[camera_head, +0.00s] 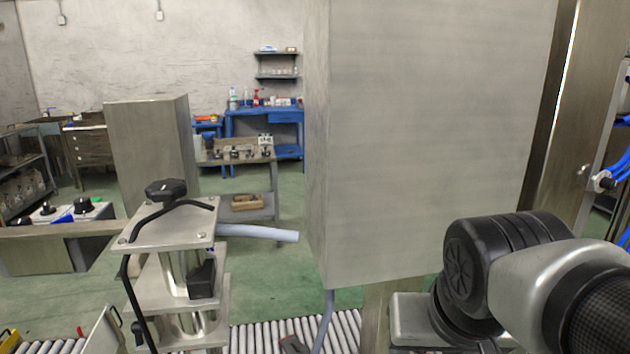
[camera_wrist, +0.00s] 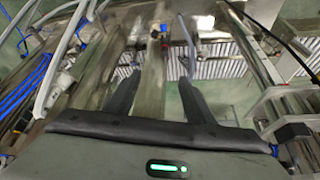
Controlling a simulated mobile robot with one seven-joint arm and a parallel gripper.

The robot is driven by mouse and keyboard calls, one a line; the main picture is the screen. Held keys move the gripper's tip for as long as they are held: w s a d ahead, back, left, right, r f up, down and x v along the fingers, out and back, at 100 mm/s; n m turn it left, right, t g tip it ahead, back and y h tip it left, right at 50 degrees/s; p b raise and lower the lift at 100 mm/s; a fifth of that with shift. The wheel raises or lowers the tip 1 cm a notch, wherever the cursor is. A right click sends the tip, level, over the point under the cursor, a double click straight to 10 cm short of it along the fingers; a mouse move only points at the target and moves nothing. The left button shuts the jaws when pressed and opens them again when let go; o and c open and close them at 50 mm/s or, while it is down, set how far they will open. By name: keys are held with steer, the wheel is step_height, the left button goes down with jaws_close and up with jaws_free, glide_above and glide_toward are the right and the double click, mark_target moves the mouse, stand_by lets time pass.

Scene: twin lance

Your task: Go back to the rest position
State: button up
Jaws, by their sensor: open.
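My gripper (camera_wrist: 158,92) shows in the wrist view with its two dark fingers spread apart. It is open, and nothing is held between the fingers. In the head view my arm comes in at the lower right, in front of a large grey metal cabinet. The gripper itself cannot be made out in the head view.
The tall grey cabinet (camera_head: 430,130) fills the centre right. A metal fixture with a black knob (camera_head: 165,190) stands at the left. A roller conveyor (camera_head: 270,335) runs along the bottom. Blue cables (camera_head: 620,165) hang at the right edge. Green floor (camera_head: 270,265) shows behind.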

step_height(320, 180, up, 20)
steer(key=s+n+p, duration=0.1)
steer(key=p, duration=1.8)
steer(key=shift+s+a+y, duration=0.3)
steer(key=shift+s+a, duration=0.05)
steer(key=shift+s, duration=0.05)
steer(key=shift+d, duration=0.15)
steer(key=shift+d, duration=0.1)
